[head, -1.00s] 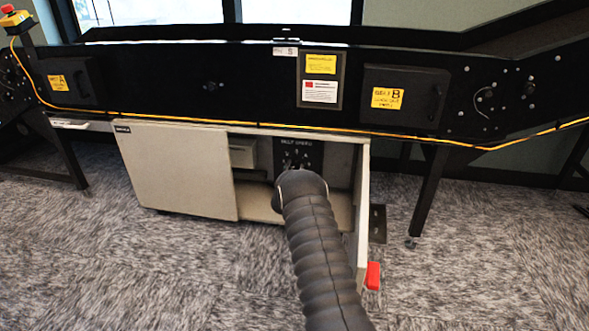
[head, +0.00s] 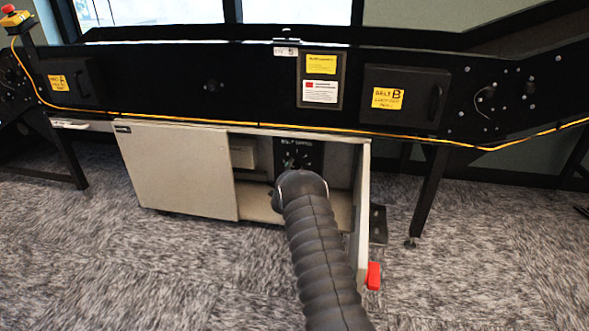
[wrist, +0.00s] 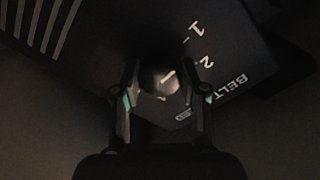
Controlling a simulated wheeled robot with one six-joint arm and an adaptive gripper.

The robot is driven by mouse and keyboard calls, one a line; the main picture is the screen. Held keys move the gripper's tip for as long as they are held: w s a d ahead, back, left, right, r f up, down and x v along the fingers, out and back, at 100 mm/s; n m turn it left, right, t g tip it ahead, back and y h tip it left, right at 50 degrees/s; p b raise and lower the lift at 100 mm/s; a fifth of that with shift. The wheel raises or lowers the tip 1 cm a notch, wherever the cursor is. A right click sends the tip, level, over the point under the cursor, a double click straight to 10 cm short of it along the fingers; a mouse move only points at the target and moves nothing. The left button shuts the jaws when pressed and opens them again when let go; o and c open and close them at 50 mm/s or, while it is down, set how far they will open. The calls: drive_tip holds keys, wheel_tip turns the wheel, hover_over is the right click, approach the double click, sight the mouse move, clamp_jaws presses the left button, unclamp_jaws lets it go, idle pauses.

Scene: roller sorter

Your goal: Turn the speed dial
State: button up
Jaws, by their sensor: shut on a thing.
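The speed dial (wrist: 160,80) is a dark round knob with a pale pointer line, seen in the wrist view between the fingers of my gripper (wrist: 162,95). My gripper is shut on the dial. The black belt speed panel (head: 296,151) carries white lettering and stands inside the open cabinet in the head view. In the wrist view the panel (wrist: 225,55) looks tilted, with "1", "2" and "BELT" readable near the dial. In the head view my arm hides the dial and the lower part of the panel.
The cabinet's pale sliding door (head: 178,172) covers its left half. The cabinet's right side wall (head: 363,200) stands close beside my arm. A black conveyor frame (head: 210,90) with an orange cable (head: 235,121) runs above. A red block (head: 373,276) sits at the lower right.

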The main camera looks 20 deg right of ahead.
drive_tip(key=o, duration=1.1)
drive_tip(key=shift+o, duration=0.2)
drive_tip(key=v, duration=1.2)
